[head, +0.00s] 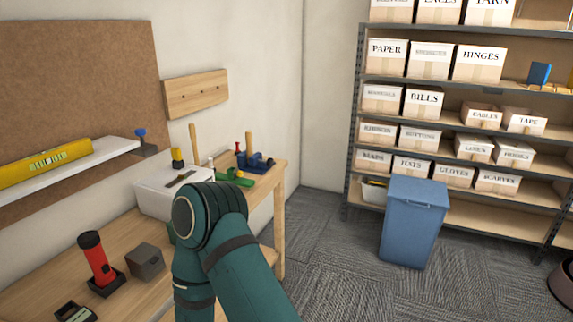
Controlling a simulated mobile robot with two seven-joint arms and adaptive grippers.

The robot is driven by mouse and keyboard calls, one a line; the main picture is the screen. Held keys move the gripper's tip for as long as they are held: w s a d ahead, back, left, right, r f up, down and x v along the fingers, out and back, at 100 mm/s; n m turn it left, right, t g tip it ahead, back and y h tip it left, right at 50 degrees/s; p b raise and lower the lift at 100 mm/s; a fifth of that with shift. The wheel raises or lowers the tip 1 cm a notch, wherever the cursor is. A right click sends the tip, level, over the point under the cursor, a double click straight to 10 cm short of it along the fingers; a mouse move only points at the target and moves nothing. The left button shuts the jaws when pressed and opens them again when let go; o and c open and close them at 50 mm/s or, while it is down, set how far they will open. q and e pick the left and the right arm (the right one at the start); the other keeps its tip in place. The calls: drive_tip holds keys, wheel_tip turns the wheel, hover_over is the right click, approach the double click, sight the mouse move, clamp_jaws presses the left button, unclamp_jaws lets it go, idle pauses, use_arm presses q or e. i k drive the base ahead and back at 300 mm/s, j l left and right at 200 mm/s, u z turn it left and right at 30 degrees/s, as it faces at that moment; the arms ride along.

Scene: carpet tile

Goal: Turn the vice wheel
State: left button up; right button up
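A small blue vice-like tool (259,161) sits at the far right end of the wooden workbench (150,245), close to the back wall. It is small in the head view, and I cannot clearly make out its wheel. A green piece (236,179) lies just in front of it. One of my teal arms rises from the bottom middle, bends at its elbow over the bench's front edge and turns down. It covers part of the bench. Neither of my grippers is in view.
A white box (160,192) stands on the bench, with a red flashlight (95,258) and a grey block (145,260) nearer. A yellow level (45,163) lies on the wall shelf. A blue bin (414,225) stands before shelving with boxes. Carpet between bench and bin is clear.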

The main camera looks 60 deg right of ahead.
sight(270, 162)
drive_tip(key=z, duration=1.6)
drive_tip(key=u, duration=0.45)
drive_tip(key=i+l+u, duration=0.4)
drive_tip(key=l, duration=0.15)
drive_tip(key=i+l+u, duration=0.2)
drive_tip(key=l, duration=0.15)
drive_tip(key=i+l+u, duration=0.1)
drive_tip(key=l, duration=0.35)
drive_tip(key=i+l+u, duration=0.15)
drive_tip(key=l, duration=0.3)
drive_tip(key=i+l, duration=0.1)
drive_tip(key=l, duration=0.3)
drive_tip(key=i+l, duration=0.15)
drive_tip(key=l, duration=0.2)
drive_tip(key=i+l, duration=0.1)
drive_tip(key=l, duration=0.3)
drive_tip(key=i+l, duration=0.15)
drive_tip(key=l, duration=0.2)
drive_tip(key=i+l, duration=0.1)
drive_tip(key=l, duration=0.3)
drive_tip(key=u, duration=0.05)
